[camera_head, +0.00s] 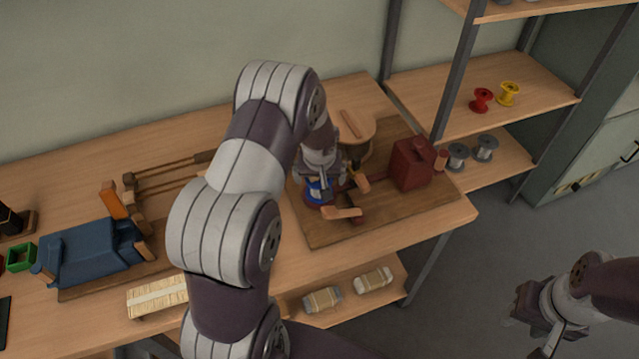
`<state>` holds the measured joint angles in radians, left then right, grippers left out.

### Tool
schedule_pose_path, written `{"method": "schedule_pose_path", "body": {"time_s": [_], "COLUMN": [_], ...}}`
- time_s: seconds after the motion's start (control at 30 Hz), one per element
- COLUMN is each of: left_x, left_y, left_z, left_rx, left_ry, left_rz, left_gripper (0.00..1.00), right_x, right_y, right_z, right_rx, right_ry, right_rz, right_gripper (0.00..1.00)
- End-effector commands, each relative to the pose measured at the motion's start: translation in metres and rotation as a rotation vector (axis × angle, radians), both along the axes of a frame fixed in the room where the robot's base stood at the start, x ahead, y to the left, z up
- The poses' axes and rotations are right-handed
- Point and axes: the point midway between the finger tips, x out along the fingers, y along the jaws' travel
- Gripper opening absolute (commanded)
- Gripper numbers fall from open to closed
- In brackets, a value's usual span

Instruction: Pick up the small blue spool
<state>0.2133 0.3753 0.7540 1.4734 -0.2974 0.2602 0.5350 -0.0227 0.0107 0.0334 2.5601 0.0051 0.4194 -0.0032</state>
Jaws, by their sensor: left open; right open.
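The small blue spool (317,190) is on the wooden board (400,220) on the workbench, at the left end of a dark red fixture (412,165). My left gripper (329,177) is open, pointing down close above and around the spool's area. My wrist and fingers partly hide the spool, and I cannot tell whether the fingers touch it. My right gripper (545,325) is open and empty at the lower right, over the floor, away from the bench.
Orange-brown blocks (343,213) sit just right of the spool. Red (482,99) and yellow (508,93) spools stand on the right shelf, with grey spools (458,157) below. A blue clamp-like device (90,250) is at the left. My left arm covers the bench's middle.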

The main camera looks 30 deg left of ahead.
Motion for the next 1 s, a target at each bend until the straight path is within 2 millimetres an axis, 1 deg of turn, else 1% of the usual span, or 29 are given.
{"method": "schedule_pose_path", "body": {"time_s": [0.03,0.1,0.17,0.23,0.4,0.47,0.5,0.57,0.6,0.8,0.87,0.97,1.0], "left_x": [0.001,0.005,0.007,0.008,0.008,0.008,0.008,0.008,0.007,0.008,0.008,0.009,0.009], "left_y": [0.002,0.004,0.005,0.005,0.005,0.005,0.005,0.005,0.005,0.005,0.005,0.005,0.005], "left_z": [-0.007,-0.019,-0.025,-0.028,-0.028,-0.028,-0.028,-0.028,-0.028,-0.027,-0.024,-0.006,0.004], "left_rx": [0.0,0.0,0.0,0.0,0.0,0.0,0.0,0.0,0.0,0.0,0.001,0.001,0.002], "left_ry": [0.002,0.001,0.0,-0.001,-0.001,-0.001,-0.001,-0.001,-0.001,-0.001,-0.002,-0.005,-0.006], "left_rz": [0.001,0.0,0.0,0.0,0.0,0.0,0.0,0.0,0.0,0.0,0.0,0.001,0.001], "left_gripper": [1.0,1.0,1.0,1.0,1.0,0.8,0.67,0.48,0.45,0.45,0.45,0.45,0.45], "right_x": [0.0,0.0,0.0,0.0,0.0,0.0,0.0,0.0,0.0,0.0,0.0,0.0,0.0], "right_y": [0.0,0.0,0.0,0.0,0.0,0.0,0.0,0.0,0.0,0.0,0.0,0.0,0.0], "right_z": [0.004,0.003,0.003,0.003,0.003,0.003,0.003,0.003,0.003,0.003,0.003,0.004,0.004], "right_rx": [0.0,0.0,0.0,0.0,0.0,0.0,0.0,0.0,0.0,0.0,0.0,0.0,0.0], "right_ry": [0.0,0.0,0.0,0.0,0.0,0.0,0.0,0.0,0.0,0.0,0.0,0.0,0.0], "right_rz": [0.0,0.0,0.0,0.0,0.0,0.0,0.0,0.0,0.0,0.0,0.0,0.0,0.0], "right_gripper": [0.43,0.43,0.43,0.43,0.43,0.43,0.43,0.43,0.43,0.43,0.43,0.43,0.43]}}
